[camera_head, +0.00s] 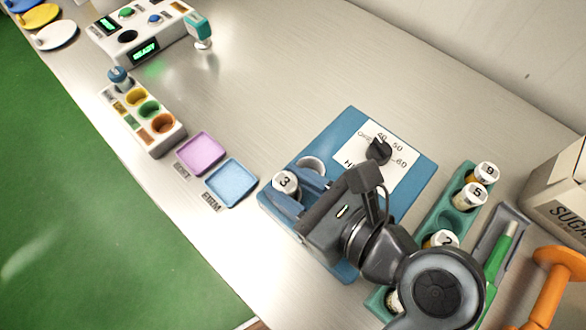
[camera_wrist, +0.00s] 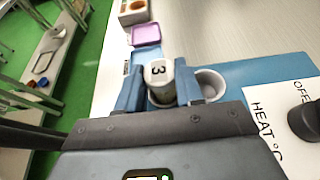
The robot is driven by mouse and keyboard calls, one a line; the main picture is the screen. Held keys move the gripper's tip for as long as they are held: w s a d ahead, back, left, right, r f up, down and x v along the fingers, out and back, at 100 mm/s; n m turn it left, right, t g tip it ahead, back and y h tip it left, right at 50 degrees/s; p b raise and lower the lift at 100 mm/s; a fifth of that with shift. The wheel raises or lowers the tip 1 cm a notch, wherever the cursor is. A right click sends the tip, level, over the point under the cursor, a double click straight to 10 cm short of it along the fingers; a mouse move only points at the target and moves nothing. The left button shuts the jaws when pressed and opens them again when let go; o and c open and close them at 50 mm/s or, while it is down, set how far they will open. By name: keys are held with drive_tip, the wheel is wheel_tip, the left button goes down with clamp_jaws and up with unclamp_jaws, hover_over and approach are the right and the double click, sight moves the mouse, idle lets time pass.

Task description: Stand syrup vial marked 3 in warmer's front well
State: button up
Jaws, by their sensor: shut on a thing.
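The syrup vial marked 3 (camera_head: 285,184) has a white cap and is upright at the left corner of the blue warmer (camera_head: 345,123). In the wrist view the vial (camera_wrist: 161,80) is between the two blue fingers of my gripper (camera_wrist: 159,88), which is shut on it. A pale well rim shows around the vial's lower part, so it is over or in that well; I cannot tell how deep. The other warmer well (camera_wrist: 210,84) beside it is empty. In the head view my gripper (camera_head: 290,190) partly hides the vial and its well.
A teal rack (camera_head: 459,205) with several capped vials stands right of the warmer, partly behind my arm. A grey tray with a green tool (camera_head: 500,250), an orange object (camera_head: 550,290) and a sugar box (camera_head: 560,190) are further right. Purple (camera_head: 201,153) and blue (camera_head: 232,182) trays lie left.

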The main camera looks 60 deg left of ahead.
drive_tip(key=shift+f, duration=0.55)
drive_tip(key=o, duration=0.8)
drive_tip(key=shift+c, duration=0.2)
drive_tip(key=shift+d+r, duration=0.1)
drive_tip(key=shift+p+v, duration=0.8)
drive_tip(key=shift+v, duration=4.6)
